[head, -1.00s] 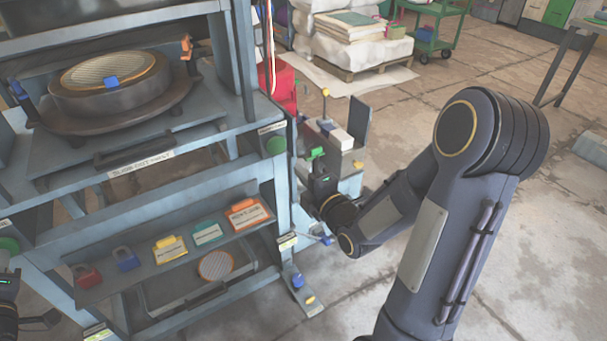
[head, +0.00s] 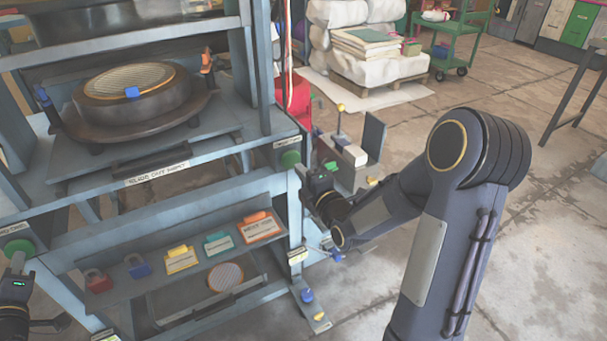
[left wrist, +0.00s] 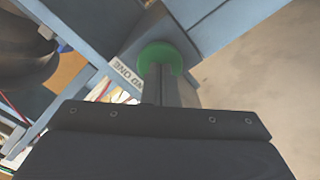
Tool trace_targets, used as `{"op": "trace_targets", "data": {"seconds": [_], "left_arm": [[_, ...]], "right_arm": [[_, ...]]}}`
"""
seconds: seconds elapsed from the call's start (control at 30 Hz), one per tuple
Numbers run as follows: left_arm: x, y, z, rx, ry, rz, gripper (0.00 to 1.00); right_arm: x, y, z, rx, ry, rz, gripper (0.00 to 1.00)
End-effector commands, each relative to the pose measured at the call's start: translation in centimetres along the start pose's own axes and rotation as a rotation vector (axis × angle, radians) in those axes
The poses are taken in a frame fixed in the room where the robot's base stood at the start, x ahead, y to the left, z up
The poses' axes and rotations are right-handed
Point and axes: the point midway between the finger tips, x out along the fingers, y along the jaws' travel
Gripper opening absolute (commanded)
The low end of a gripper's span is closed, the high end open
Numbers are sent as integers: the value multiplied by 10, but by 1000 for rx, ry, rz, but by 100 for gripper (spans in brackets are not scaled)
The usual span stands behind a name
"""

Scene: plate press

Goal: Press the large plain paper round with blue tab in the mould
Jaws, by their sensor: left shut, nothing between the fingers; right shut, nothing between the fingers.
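The pale round with a blue tab (head: 132,93) lies in the dark round mould (head: 150,108) on the press bed in the head view. A green button (head: 290,158) is on the press frame's right post, and another green button (head: 18,248) is on the left post. My right gripper (head: 302,171) is shut and empty, its tips close to the right button. My left gripper (head: 19,262) is shut and empty at the left button. In the left wrist view its fingers (left wrist: 164,80) overlap the green button (left wrist: 165,52). Contact at either button cannot be told.
A shelf below holds red (head: 98,282) and blue (head: 138,267) padlocks and yellow, teal and orange tags. Below it, another round (head: 225,276) lies in a low tray. Sacks (head: 375,65) and a green cart (head: 455,40) stand behind. Open floor lies right.

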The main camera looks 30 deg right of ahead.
Motion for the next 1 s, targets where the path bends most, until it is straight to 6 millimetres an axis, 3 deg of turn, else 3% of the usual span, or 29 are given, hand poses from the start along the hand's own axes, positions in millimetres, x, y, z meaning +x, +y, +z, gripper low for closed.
{"op": "trace_targets", "data": {"seconds": [1.0], "left_arm": [[0, 0, 0, 0, 0, 0, 0]], "right_arm": [[26, 0, 0, 1, 0, 0, 0]]}}
